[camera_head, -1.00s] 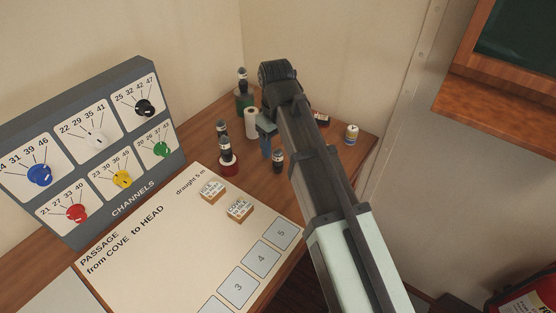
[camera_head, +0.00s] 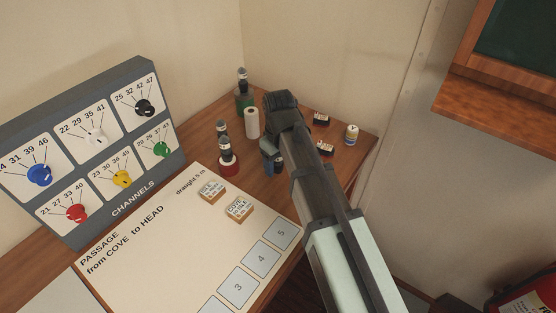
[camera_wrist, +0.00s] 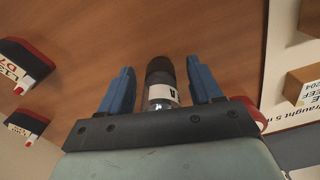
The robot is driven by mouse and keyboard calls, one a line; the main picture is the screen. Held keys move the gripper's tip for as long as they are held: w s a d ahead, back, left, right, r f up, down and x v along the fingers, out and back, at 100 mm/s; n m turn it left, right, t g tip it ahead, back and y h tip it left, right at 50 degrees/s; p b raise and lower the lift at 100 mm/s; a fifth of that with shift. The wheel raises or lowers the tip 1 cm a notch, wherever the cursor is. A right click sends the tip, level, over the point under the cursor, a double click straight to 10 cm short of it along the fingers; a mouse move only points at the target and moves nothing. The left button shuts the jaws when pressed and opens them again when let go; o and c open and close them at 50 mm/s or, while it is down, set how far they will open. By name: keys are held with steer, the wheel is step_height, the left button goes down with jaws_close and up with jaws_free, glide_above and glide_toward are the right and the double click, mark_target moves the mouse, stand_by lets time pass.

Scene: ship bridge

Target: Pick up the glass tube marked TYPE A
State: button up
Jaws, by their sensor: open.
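A glass tube with a black cap and a white label (camera_wrist: 161,90) stands between the two blue fingers of my gripper (camera_wrist: 160,68) in the wrist view. The fingers are open, with a gap on each side of the tube. In the head view my gripper (camera_head: 271,163) is low near the desk, and my arm hides most of this tube.
A white roll (camera_head: 252,123) stands left of my arm. A passage board (camera_head: 165,250) with two wooden tiles (camera_head: 239,209) lies in front. A channels panel (camera_head: 95,150) stands left.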

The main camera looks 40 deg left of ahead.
steer(key=c, duration=1.1)
